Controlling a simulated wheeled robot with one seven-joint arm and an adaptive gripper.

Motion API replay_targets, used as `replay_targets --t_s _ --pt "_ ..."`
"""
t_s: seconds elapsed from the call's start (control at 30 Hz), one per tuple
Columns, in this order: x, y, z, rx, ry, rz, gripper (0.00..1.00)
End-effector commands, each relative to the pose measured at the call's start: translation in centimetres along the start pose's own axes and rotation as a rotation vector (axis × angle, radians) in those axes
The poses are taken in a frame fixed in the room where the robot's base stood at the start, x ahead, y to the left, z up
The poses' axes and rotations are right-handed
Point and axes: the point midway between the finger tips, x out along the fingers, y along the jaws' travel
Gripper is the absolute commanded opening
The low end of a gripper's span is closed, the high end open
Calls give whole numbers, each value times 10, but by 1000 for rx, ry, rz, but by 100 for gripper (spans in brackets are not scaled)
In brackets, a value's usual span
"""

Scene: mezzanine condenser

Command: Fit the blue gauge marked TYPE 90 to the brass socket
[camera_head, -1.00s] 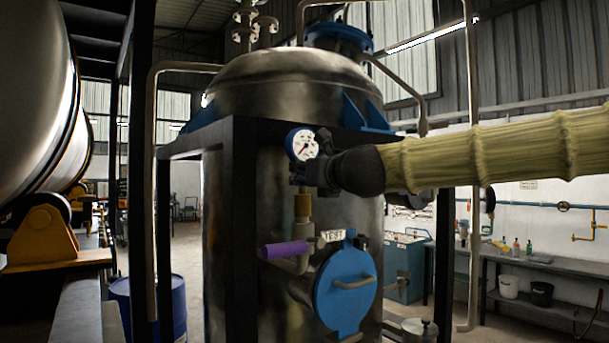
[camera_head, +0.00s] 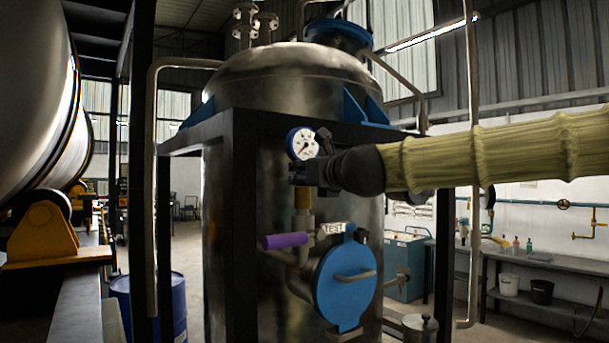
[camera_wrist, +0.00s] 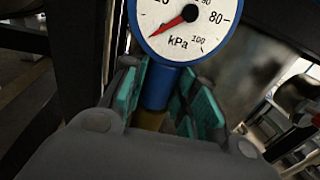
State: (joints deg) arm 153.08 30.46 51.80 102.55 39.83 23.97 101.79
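The blue-rimmed gauge (camera_head: 302,144) has a white dial and a red needle, and stands upright in front of the vessel. In the wrist view its dial (camera_wrist: 184,22) shows kPa; no TYPE 90 mark is legible. My gripper (camera_wrist: 168,92) has its teal pads on either side of the gauge's blue stem and appears shut on it. The brass socket (camera_head: 303,199) is on the pipe directly below the gauge. A bit of brass (camera_wrist: 150,119) shows just under the stem in the wrist view. I cannot tell whether stem and socket touch.
A purple valve handle (camera_head: 285,240), a TEST tag (camera_head: 333,228) and a round blue hatch (camera_head: 345,288) sit below the socket. A dark frame post (camera_head: 241,230) stands close left. The steel vessel (camera_head: 290,85) is right behind the gauge.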

Motion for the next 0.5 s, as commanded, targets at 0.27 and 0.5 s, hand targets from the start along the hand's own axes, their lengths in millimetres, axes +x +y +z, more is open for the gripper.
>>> replay_targets --t_s 0.27,0.5 --pt "0 0 -1 0 1 0 52" --pt "-4 0 -1 1 2 0 52"
